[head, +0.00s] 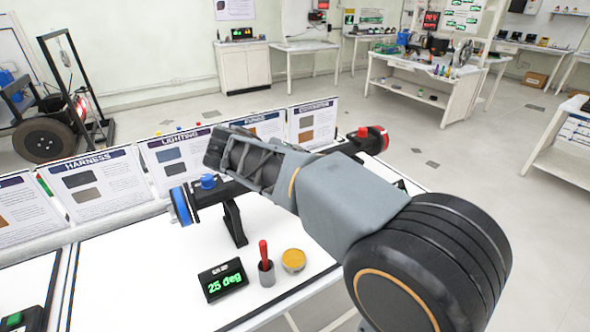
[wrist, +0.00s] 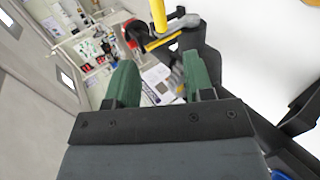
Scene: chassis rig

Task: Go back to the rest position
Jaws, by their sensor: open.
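My gripper (wrist: 160,78) shows in the wrist view with its two green fingers apart and nothing between them. Beyond the fingers, the room and part of a bench can be seen, tilted. In the head view my arm reaches from the lower right up and left over the white bench (head: 115,275), in front of the sign boards. My gripper's fingers cannot be made out there. The arm hides part of the black rig (head: 233,220) on the bench, which carries a blue-rimmed wheel (head: 184,206) and a blue knob (head: 208,181).
In the wrist view, a yellow rod (wrist: 158,14) is close beyond the fingers.

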